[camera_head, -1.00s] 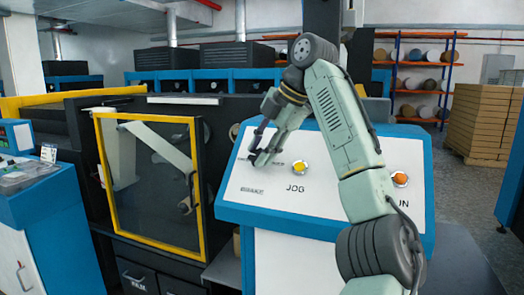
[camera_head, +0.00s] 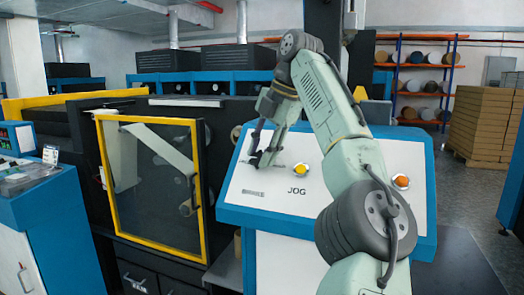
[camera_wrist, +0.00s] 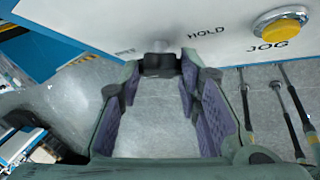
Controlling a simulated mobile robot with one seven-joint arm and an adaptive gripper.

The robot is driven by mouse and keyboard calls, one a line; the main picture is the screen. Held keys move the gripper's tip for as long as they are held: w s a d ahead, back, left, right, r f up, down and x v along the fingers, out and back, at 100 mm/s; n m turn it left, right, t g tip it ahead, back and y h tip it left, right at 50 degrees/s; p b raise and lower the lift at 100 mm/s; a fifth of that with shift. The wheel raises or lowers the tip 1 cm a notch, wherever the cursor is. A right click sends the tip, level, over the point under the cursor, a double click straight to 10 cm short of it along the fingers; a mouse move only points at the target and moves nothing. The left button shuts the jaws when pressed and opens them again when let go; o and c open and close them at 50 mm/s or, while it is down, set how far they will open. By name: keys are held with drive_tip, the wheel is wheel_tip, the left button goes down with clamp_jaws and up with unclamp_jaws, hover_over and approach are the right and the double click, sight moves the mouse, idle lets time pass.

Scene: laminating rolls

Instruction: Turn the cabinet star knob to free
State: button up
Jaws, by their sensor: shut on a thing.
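The cabinet star knob (camera_wrist: 159,64) shows in the wrist view as a dark block on a pale grey stub at the white panel (camera_wrist: 230,15). My gripper (camera_wrist: 158,70) has its fingertips closed around the knob's two sides. The word HOLD is printed to the right of the knob, and a blurred label lies to its left. In the head view my gripper (camera_head: 262,159) is at the upper left of the sloped control panel (camera_head: 230,200). The knob's setting cannot be read, as the fingers cover most of it there.
The yellow JOG button (camera_head: 301,170) sits right of my gripper. An orange button (camera_head: 401,181) lies further right, beyond my arm. A yellow-framed clear door (camera_head: 150,190) stands left of the panel. A blue cabinet (camera_head: 40,225) is at the far left.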

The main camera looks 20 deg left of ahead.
drive_tip(key=o, duration=1.1)
drive_tip(key=shift+f, duration=0.1)
drive_tip(key=shift+o, duration=0.2)
drive_tip(key=shift+d+r, duration=0.1)
drive_tip(key=shift+r, duration=0.35)
drive_tip(key=d, duration=0.8)
drive_tip(key=s+d, duration=0.1)
drive_tip(key=d, duration=0.3)
drive_tip(key=shift+r, duration=0.1)
